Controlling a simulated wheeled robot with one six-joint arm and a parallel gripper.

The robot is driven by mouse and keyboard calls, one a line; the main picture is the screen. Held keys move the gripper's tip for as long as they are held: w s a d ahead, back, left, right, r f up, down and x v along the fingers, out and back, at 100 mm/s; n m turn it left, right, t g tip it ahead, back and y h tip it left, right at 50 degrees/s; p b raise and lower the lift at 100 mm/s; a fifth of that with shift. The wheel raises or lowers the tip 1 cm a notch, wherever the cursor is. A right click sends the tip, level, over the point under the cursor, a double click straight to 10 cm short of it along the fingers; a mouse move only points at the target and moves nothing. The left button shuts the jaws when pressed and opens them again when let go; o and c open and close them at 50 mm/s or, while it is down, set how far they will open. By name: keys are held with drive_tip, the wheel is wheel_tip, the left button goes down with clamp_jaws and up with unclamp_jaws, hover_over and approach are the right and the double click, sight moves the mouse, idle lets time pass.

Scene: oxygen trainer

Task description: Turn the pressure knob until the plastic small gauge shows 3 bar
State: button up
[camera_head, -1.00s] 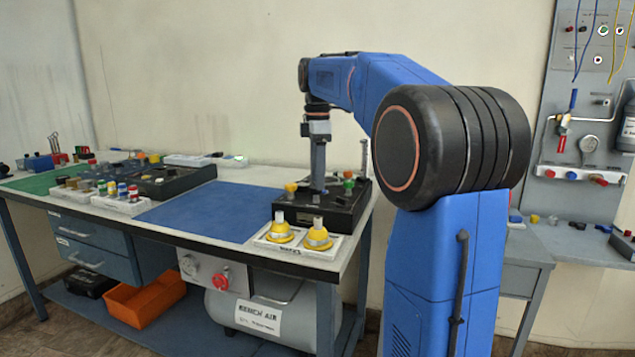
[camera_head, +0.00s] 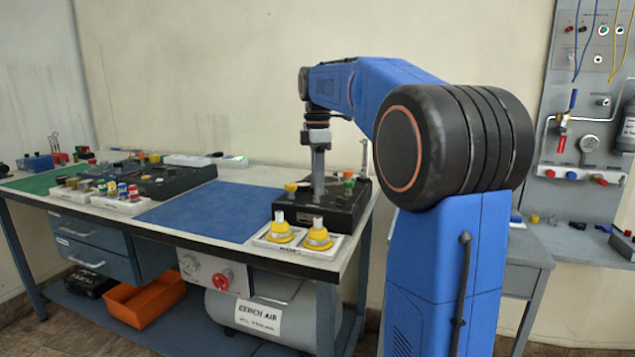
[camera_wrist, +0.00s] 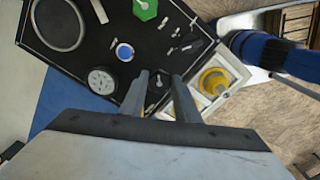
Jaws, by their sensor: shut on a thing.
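The black trainer box (camera_head: 335,212) stands at the right end of the bench. My gripper (camera_wrist: 161,82) points straight down over it and is shut on a small part on its top face, which I take to be the pressure knob. The fingers hide most of that part. A small round gauge with a white dial (camera_wrist: 101,80) lies just left of the fingers in the wrist view. Its needle and numbers are too small to read.
A blue round part (camera_wrist: 124,52) and a large ring (camera_wrist: 58,22) sit on the box top. A white tray (camera_head: 290,252) with two yellow fittings stands in front of the box. The blue mat (camera_head: 210,212) to its left is clear.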

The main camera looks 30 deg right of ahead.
drive_tip(key=shift+m, duration=0.3)
drive_tip(key=m, duration=0.7)
drive_tip(key=shift+s+a+m, duration=0.1)
drive_tip(key=shift+m, duration=0.2)
drive_tip(key=m, duration=0.3)
drive_tip(key=shift+m, duration=0.3)
drive_tip(key=m, duration=0.3)
drive_tip(key=shift+a+m, duration=0.1)
drive_tip(key=shift+m, duration=0.2)
drive_tip(key=m, duration=0.3)
drive_tip(key=shift+m, duration=0.3)
drive_tip(key=m, duration=0.3)
drive_tip(key=shift+a+m, duration=0.1)
drive_tip(key=shift+m, duration=0.3)
drive_tip(key=m, duration=0.6)
drive_tip(key=shift+m, duration=0.3)
